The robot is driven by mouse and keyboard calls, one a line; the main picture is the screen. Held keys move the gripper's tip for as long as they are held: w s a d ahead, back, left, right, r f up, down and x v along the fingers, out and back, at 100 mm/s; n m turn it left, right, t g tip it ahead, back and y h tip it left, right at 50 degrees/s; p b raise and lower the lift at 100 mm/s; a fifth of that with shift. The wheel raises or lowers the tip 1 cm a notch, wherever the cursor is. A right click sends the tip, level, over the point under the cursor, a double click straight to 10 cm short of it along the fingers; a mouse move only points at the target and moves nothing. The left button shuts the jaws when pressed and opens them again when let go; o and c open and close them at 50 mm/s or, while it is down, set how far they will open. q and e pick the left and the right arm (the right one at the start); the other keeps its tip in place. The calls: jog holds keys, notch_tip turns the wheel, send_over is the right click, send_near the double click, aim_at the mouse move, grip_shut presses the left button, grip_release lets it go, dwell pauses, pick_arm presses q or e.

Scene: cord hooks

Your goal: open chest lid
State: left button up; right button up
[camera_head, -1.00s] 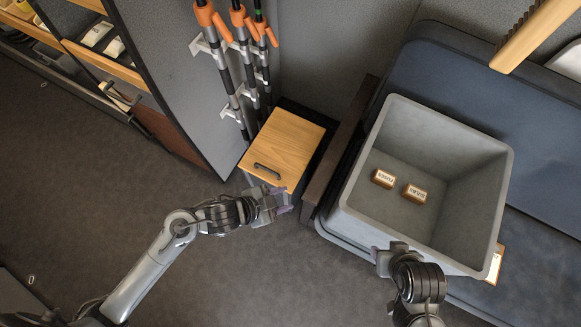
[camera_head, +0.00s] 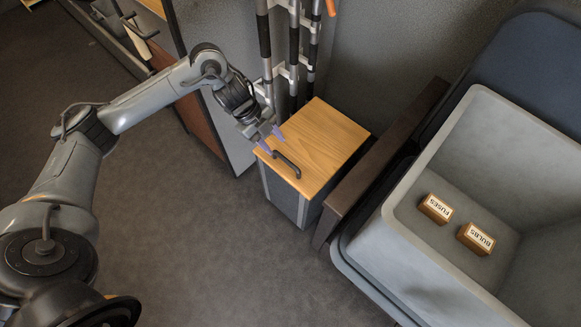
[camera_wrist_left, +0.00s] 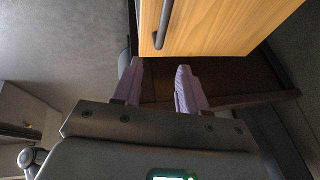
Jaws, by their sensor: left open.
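The chest (camera_head: 288,199) is a dark grey box with a light wooden lid (camera_head: 325,140), which lies closed. A dark bar handle (camera_head: 287,164) sits near the lid's front left edge. My left gripper (camera_head: 271,139) is open and empty at the lid's left corner, just beside the handle; I cannot tell whether it touches the lid. In the left wrist view, the two purple fingers (camera_wrist_left: 157,88) are apart, with the lid (camera_wrist_left: 215,28) and the handle (camera_wrist_left: 163,24) just beyond them. My right gripper is not in view.
A grey bin (camera_head: 415,258) on the right holds two small boxes, fuses (camera_head: 436,208) and bulbs (camera_head: 476,239). A dark wooden beam (camera_head: 385,160) stands close along the chest's right side. Poles (camera_head: 294,50) hang on a panel behind. The floor (camera_head: 215,245) in front is clear.

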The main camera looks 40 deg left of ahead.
aim_at(284, 158)
pick_arm(q)
jog(key=f+b, duration=0.1)
jog(key=f, duration=0.2)
jog(key=w+f+b, duration=0.1)
jog(key=f+b, duration=0.1)
jog(key=f, duration=0.1)
jog(key=w+d+f+b, duration=0.1)
jog(key=f+b, duration=0.1)
jog(key=f, duration=0.1)
jog(key=shift+w+f, duration=0.1)
jog(key=shift+f, duration=0.2)
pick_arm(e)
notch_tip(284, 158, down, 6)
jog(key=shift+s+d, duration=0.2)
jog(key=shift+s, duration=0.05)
pick_arm(q)
grip_shut()
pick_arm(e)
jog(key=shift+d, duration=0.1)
